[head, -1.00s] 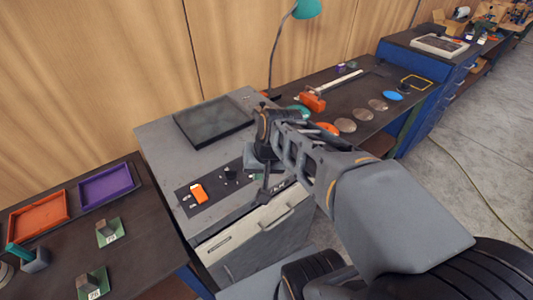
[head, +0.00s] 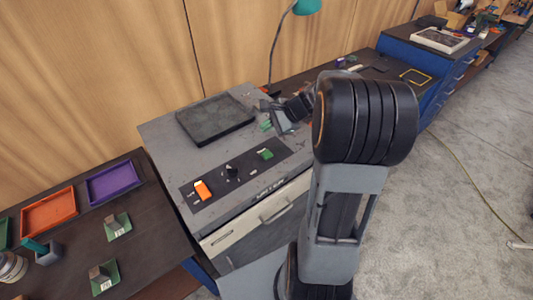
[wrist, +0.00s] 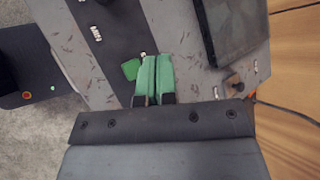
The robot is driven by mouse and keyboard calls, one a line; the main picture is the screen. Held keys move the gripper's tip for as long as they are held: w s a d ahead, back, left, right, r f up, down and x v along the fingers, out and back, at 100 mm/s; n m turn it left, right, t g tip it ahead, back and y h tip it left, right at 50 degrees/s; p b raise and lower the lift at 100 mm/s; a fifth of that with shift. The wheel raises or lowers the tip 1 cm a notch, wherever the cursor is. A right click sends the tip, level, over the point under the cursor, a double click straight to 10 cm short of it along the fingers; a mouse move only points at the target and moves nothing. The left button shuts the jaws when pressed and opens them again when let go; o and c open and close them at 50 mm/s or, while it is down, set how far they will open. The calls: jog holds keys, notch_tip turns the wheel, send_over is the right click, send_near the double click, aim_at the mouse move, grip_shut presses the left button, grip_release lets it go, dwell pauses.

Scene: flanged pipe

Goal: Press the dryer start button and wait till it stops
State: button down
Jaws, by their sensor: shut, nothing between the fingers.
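The dryer (head: 165,145) is a grey cabinet with a dark control strip (head: 215,200) along its front top. On the strip sit an orange switch (head: 202,190), a small black knob (head: 231,172) and a green button (head: 266,154), which I take for the start button. The wrist view shows the green button (wrist: 131,69) just left of my fingertips. My gripper (head: 266,125) is over the dryer top, behind the button in the head view. Its green fingers (wrist: 157,60) are shut together and empty. I cannot tell their exact height. No sign of the dryer running is readable.
A dark shallow tray (head: 182,127) lies on the dryer top, left of my gripper. A left bench holds an orange tray (head: 50,212), a purple tray (head: 113,184) and small green plates with blocks. My arm hides much of the right bench.

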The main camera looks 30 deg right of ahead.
aim_at(267, 154)
jog(key=shift+f, duration=0.2)
notch_tip(267, 154, down, 8)
jog(key=b, duration=0.7)
jog(key=shift+f, duration=0.2)
jog(key=shift+f, duration=0.1)
dwell(1.6)
jog(key=shift+f+b, duration=0.3)
jog(key=shift+b, duration=0.05)
jog(key=shift+f+b, duration=0.4)
jog(key=shift+f, duration=0.1)
dwell(0.6)
jog(key=shift+r, duration=0.2)
jog(key=shift+r+p, duration=0.7)
jog(key=shift+r, duration=0.1)
jog(key=shift+r+p, duration=2)
jog(key=shift+r, duration=0.45)
